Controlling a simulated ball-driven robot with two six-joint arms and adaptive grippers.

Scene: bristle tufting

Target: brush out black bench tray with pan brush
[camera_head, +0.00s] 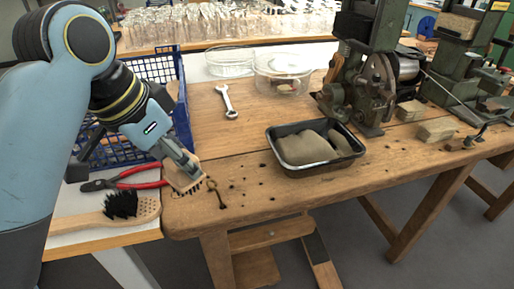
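The black bench tray (346,160) sits on the wooden bench right of centre, with rounded grey-brown lumps (306,148) inside. My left gripper (182,168) is over the bench's left end, left of and apart from the tray. It appears shut on a small wooden brush (187,181), tilted, with dark bristles at its lower edge. The gripper hides part of this brush. Another wooden brush (147,208) with a black tuft lies on the pale surface at the lower left. I cannot tell which is the pan brush. My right gripper is not in view.
Red-handled pliers (140,184) lie near the gripper, beside a blue crate (160,68). Dark specks dot the bench between gripper and tray; that stretch has no large objects.

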